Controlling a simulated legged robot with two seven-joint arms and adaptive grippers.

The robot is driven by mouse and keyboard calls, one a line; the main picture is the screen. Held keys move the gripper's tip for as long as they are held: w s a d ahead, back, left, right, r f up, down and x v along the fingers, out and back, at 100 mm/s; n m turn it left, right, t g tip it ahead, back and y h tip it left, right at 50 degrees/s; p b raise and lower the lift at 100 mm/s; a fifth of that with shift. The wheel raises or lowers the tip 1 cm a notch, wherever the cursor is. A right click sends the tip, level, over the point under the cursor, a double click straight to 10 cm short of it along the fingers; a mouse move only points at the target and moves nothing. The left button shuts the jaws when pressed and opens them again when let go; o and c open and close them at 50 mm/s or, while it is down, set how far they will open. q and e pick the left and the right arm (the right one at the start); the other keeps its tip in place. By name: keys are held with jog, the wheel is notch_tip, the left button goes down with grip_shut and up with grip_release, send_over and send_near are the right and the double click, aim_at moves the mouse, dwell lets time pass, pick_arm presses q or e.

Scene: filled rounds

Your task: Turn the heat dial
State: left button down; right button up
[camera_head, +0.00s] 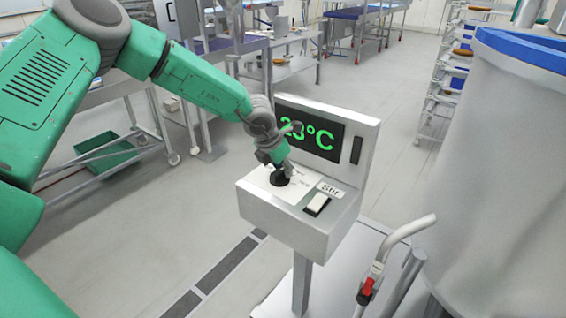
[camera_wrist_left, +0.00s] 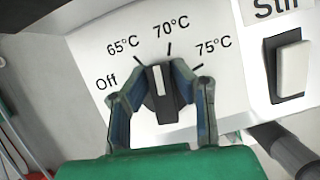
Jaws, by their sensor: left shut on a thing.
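The heat dial (camera_head: 280,180) is a small black knob on the sloping top of a pale control box (camera_head: 322,225). In the left wrist view the dial (camera_wrist_left: 162,108) has a white pointer line, which points up between the 65°C and 70°C marks. Labels for Off, 65°C, 70°C and 75°C surround it. My left gripper (camera_head: 285,168) reaches down onto the dial. In the left wrist view its two fingers (camera_wrist_left: 161,80) are shut on the dial, one on each side. My right gripper is not in view.
A display (camera_head: 322,142) behind the dial shows a green temperature, partly covered by my left arm. A Stir switch (camera_head: 317,204) sits right of the dial; it also shows in the left wrist view (camera_wrist_left: 293,69). A large grey vat (camera_head: 490,170) stands at the right.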

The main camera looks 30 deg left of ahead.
pick_arm(q)
jog(key=m, duration=0.1)
jog(key=m+h, duration=0.1)
jog(key=m, duration=0.1)
jog(key=shift+s+f+m+g, duration=0.2)
jog(key=shift+m+g, duration=0.1)
jog(key=m+h, duration=0.1)
jog(key=m, duration=0.1)
jog(key=shift+d+m+g+b, duration=0.15)
jog(key=shift+m+g+b, duration=0.15)
jog(key=shift+m+b, duration=0.1)
jog(key=m+b, duration=0.1)
jog(key=m, duration=0.1)
jog(key=m+g+h+b, duration=0.1)
jog(key=m, duration=0.1)
jog(key=shift+s+d+b, duration=0.15)
jog(key=shift+s+b, duration=0.05)
jog(key=shift+b, duration=0.1)
jog(key=shift+s+r+m+g+b, duration=0.15)
jog(key=shift+m+g+b, duration=0.55)
jog(key=shift+m, duration=0.7)
jog(key=shift+r, duration=0.1)
jog(key=c, duration=1.5)
grip_release()
jog(key=shift+o, duration=0.5)
jog(key=shift+a+h, duration=0.25)
jog(key=shift+h, duration=0.05)
